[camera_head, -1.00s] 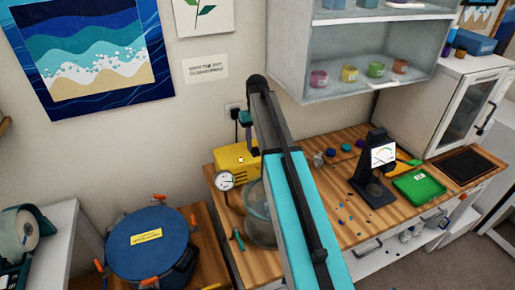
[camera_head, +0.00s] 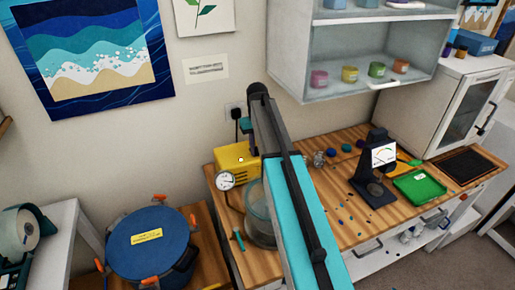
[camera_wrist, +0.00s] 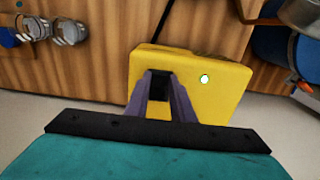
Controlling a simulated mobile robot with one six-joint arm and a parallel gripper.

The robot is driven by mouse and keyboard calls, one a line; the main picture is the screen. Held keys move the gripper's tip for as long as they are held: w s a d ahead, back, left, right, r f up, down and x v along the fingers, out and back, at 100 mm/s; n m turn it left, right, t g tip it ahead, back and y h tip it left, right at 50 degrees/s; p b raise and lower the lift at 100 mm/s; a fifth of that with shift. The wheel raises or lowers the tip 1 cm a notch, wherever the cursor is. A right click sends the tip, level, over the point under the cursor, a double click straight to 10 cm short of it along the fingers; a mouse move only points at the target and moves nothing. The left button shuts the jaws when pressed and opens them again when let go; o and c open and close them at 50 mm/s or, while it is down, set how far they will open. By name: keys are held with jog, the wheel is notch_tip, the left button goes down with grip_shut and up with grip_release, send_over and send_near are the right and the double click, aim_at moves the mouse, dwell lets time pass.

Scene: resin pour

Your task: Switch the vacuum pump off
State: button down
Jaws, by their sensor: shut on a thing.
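The yellow vacuum pump (camera_head: 232,157) stands at the back left of the wooden bench, against the wall. In the wrist view its yellow body (camera_wrist: 215,105) fills the middle, with a small round pale light (camera_wrist: 204,79) edged in green on it. A black switch-like part (camera_wrist: 160,84) is on the pump between my fingers. My gripper (camera_wrist: 160,95) is at the pump with its two grey-purple fingers shut on this black part. In the head view my arm hides most of the gripper and part of the pump. The switch's position cannot be told.
A round dial gauge (camera_head: 226,180) and a clear pot (camera_head: 258,215) sit in front of the pump, close to my arm. A blue-lidded vessel (camera_head: 152,245) stands to the left. A black stand (camera_head: 374,185) and a green tray (camera_head: 419,186) are to the right. A shelf cabinet (camera_head: 345,55) hangs above.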

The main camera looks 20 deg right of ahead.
jog(key=shift+w+g, duration=0.25)
jog(key=shift+g, duration=0.15)
jog(key=shift+r+g, duration=0.1)
jog(key=shift+g, duration=0.3)
jog(key=c, duration=1.5)
grip_release()
jog(key=shift+s+t, duration=0.4)
jog(key=shift+t, duration=0.3)
